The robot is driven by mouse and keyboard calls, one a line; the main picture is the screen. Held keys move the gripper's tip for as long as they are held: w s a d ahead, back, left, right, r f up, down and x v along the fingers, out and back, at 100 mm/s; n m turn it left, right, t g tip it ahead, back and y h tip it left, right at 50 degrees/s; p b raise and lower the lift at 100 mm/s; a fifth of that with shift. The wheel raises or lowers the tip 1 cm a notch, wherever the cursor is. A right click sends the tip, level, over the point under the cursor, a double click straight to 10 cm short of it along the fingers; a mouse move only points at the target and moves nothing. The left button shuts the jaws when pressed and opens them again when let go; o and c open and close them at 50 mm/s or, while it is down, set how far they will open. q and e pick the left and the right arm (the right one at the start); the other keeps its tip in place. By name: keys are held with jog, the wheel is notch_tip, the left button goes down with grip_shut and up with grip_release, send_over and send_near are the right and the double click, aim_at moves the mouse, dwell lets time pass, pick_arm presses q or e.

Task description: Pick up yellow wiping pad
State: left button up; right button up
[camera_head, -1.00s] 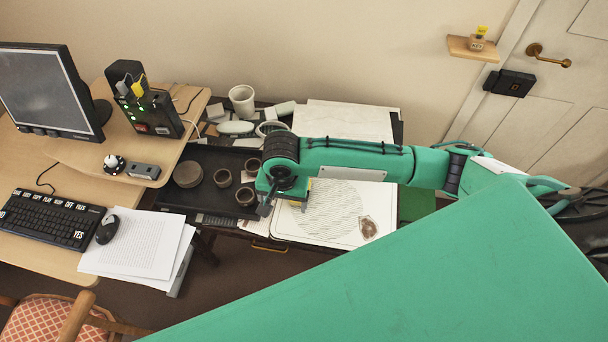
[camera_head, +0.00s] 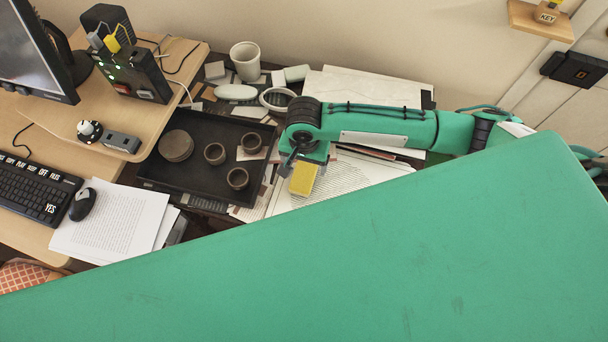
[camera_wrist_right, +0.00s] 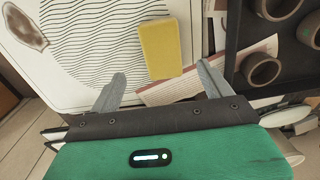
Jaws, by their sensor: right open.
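The yellow wiping pad (camera_head: 302,179) shows just in front of my right gripper in the head view, over the white board with wavy lines. In the right wrist view the pad (camera_wrist_right: 160,49) stands on end in the picture, ahead of the two fingers and roughly between their lines. My right gripper (camera_wrist_right: 162,84) is open, with nothing between its fingertips. In the head view my right gripper (camera_head: 290,163) is partly hidden by its own wrist. My left gripper is not in view.
A black tray (camera_head: 155,169) with brown ring-shaped pots lies left of the gripper. The white patterned board (camera_wrist_right: 72,48) lies under the pad. A white mug (camera_head: 246,62) stands behind. A desk with keyboard (camera_head: 38,189) and papers is at left.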

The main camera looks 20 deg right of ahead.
aim_at(303, 175)
notch_tip(303, 175, down, 3)
jog(key=shift+w+r, duration=0.1)
jog(key=shift+r, duration=0.05)
jog(key=shift+f, duration=0.5)
notch_tip(303, 175, down, 5)
jog(key=shift+w+r+p, duration=0.1)
jog(key=shift+w+p, duration=0.05)
jog(key=shift+p, duration=0.25)
jog(key=c, duration=1.1)
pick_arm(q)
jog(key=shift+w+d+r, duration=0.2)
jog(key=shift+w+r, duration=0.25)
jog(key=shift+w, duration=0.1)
pick_arm(e)
jog(key=shift+c, duration=0.2)
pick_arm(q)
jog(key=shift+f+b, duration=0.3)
pick_arm(e)
notch_tip(303, 175, up, 20)
